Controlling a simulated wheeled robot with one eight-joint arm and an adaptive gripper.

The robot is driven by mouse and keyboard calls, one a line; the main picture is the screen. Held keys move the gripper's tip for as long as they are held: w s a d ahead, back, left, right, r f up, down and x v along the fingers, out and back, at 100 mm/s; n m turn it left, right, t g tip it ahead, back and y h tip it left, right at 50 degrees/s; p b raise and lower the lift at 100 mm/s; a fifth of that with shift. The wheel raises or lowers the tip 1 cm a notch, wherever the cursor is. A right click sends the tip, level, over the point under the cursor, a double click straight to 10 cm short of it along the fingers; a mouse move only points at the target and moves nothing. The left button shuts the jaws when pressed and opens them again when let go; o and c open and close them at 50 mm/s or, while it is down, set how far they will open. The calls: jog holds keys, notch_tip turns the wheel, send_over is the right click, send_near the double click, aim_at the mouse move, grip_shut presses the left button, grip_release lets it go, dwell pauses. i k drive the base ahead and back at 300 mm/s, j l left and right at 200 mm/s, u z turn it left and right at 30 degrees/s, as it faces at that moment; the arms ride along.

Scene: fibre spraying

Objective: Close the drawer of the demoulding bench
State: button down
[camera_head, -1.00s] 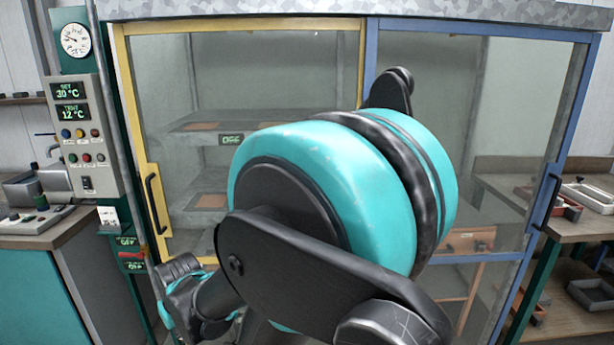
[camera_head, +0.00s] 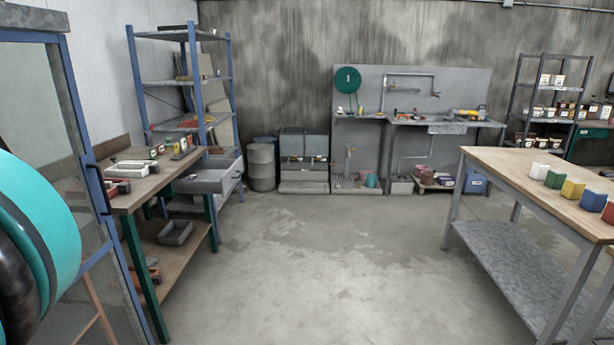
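A wooden bench with green legs (camera_head: 128,201) stands at the left and appears to be the demoulding bench. A grey metal drawer (camera_head: 207,182) stands pulled out at its far end, its open top showing and its front facing right into the room. The drawer looks empty, though its inside shows only in part. My gripper is out of view. Only a turquoise and black part of my arm shows at the left edge, well nearer than the drawer.
A glass door with a blue frame (camera_head: 75,130) stands close at the left. A blue shelf rack (camera_head: 192,90) rises behind the drawer. A wooden table (camera_head: 530,175) with coloured blocks stands at the right. The concrete floor (camera_head: 320,270) between is clear.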

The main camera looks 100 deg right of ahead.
aim_at(221, 174)
jog(key=z, duration=2.9)
jog(key=i+l, duration=0.1)
jog(key=i, duration=0.45)
jog(key=i+l+u, duration=0.1)
jog(key=i, duration=0.5)
jog(key=i+l, duration=0.2)
jog(key=i, duration=0.35)
jog(key=i+l, duration=0.2)
jog(key=i, duration=0.35)
jog(key=i+j+u, duration=0.05)
